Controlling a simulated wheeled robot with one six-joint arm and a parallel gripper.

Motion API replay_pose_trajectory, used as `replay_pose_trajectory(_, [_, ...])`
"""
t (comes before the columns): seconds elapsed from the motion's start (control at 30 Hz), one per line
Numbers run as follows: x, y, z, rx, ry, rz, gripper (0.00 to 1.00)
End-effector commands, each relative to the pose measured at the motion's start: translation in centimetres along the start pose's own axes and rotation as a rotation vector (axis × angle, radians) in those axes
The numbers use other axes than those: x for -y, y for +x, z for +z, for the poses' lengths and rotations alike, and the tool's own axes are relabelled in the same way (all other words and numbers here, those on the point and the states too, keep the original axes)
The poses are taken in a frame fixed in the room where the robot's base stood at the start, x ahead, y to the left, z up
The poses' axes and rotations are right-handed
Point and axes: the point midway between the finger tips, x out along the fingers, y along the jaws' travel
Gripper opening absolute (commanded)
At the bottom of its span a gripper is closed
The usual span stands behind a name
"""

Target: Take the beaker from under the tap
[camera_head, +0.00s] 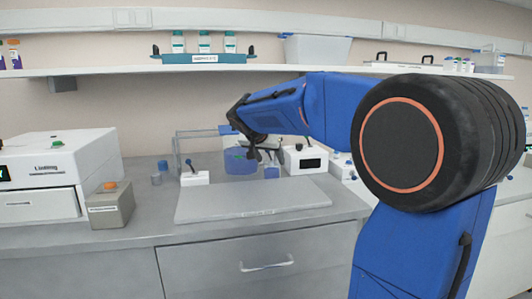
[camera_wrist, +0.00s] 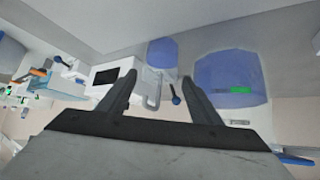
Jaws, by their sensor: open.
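A small translucent blue vessel, which looks like the beaker (camera_wrist: 162,52), shows just beyond my fingertips in the wrist view. In the head view the beaker (camera_head: 271,173) stands on the worktop beside a white box with a dark display (camera_head: 305,161). A curved white pipe, seemingly the tap (camera_wrist: 153,92), shows between my fingers in the wrist view, with its end close to the beaker; I cannot tell whether it is directly above. My gripper (camera_wrist: 159,79) is open and empty. In the head view my gripper (camera_head: 256,153) hangs over the back of the worktop, apart from the beaker.
A larger blue container (camera_wrist: 231,72) with a green mark stands close beside the beaker; it is also in the head view (camera_head: 240,165). A flat grey plate (camera_head: 250,200) lies in front. A small white block with a blue lever (camera_head: 194,177) stands left. A loaded shelf (camera_head: 270,69) runs above.

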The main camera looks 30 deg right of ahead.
Motion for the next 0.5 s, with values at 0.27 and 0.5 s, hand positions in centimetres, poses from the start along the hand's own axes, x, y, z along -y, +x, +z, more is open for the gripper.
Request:
replay_pose_trajectory(0.27, [-0.1,4.6,0.1,0.002,-0.001,0.003,0.58])
replay_pose_trajectory(0.5, [0.0,7.2,0.0,0.001,0.000,0.002,0.58])
